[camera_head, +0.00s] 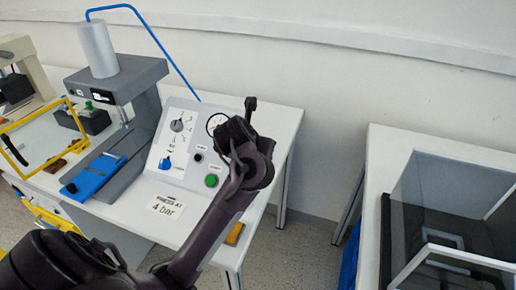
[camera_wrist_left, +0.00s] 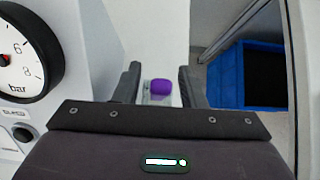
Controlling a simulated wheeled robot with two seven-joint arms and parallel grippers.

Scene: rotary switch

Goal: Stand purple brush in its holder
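A purple piece (camera_wrist_left: 159,87), which looks like part of the brush, shows in the left wrist view between the two fingers of my left gripper (camera_wrist_left: 160,88). The fingers are apart, with a gap on each side of the purple piece. I cannot tell how far beyond the fingertips it is. The rest of the brush is hidden, and I cannot make out the holder. In the head view my left gripper (camera_head: 250,112) is in front of the control panel's upper right, and no purple shows there. My right gripper is in neither view.
A grey press (camera_head: 112,120) and a sloped control panel (camera_head: 187,143) with a gauge, knobs and a green button stand on the white table (camera_head: 283,122). A sign (camera_head: 167,207) lies in front. A dark clear-sided box (camera_head: 440,215) stands at right; a blue bin (camera_wrist_left: 250,78) shows below.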

